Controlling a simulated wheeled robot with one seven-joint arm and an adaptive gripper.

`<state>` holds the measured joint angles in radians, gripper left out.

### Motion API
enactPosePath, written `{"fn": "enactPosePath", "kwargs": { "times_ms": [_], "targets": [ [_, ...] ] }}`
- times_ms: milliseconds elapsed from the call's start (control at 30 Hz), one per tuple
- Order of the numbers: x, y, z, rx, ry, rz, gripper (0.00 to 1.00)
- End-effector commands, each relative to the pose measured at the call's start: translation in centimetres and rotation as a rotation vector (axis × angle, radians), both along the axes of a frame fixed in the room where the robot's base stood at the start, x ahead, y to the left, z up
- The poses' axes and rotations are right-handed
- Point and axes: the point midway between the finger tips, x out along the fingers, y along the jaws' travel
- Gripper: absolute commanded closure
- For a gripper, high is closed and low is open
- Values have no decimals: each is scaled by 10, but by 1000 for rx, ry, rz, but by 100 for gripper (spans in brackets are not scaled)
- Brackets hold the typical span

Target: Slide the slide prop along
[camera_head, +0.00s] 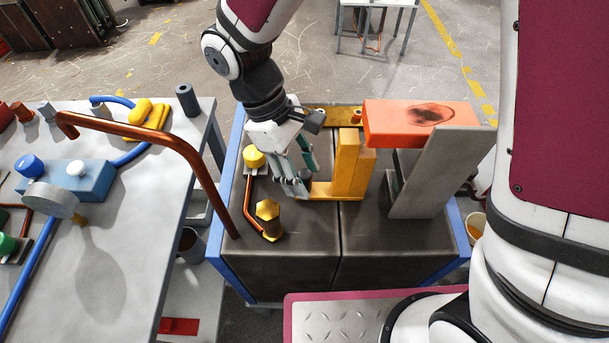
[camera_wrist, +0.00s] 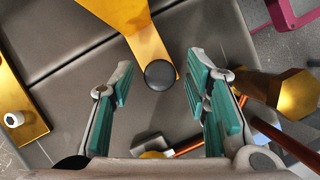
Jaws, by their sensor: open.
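A yellow L-shaped piece (camera_head: 347,165) stands on the dark top of the cart; I take it for the slide prop, though I cannot be sure. Its flat foot reaches left toward my gripper (camera_head: 303,178), which points down beside it. In the wrist view, a yellow strip (camera_wrist: 132,30) ends in a round black knob (camera_wrist: 160,75). The knob shows between the teal-padded fingers of my gripper (camera_wrist: 165,92). The fingers are wide apart and hold nothing. I cannot tell how high the fingertips are above the knob.
An orange block (camera_head: 420,122) and a tilted grey plate (camera_head: 440,172) stand right of the yellow piece. A yellow hex fitting (camera_head: 267,212) and copper pipe (camera_head: 190,150) are close on the left. A grey table (camera_head: 130,235) with valves stands further left. The cart's front top (camera_head: 290,262) is clear.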

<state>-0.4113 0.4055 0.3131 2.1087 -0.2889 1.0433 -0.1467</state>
Motion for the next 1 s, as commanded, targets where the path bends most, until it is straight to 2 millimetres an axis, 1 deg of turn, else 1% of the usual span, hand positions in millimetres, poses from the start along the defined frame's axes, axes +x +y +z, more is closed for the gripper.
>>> {"fn": "enactPosePath", "kwargs": {
  "times_ms": [67,200,467,500,567,600,667,700,867,967,1000],
  "targets": [
    [-2,-3,-8,0,1,0,57],
    [-3,-5,-13,0,1,0,57],
    [-3,-5,-14,1,0,0,57],
    [-3,-5,-14,1,0,0,62],
    [-3,-5,-14,1,0,0,75],
    [-3,-5,-14,1,0,0,84],
    [-3,-5,-14,1,0,0,98],
    [-3,-5,-14,1,0,0,100],
    [-3,-6,-14,1,-1,-1,100],
    [-3,-15,-13,0,0,-3,100],
    [-3,-21,-13,-2,0,-4,100]
  ]
}}
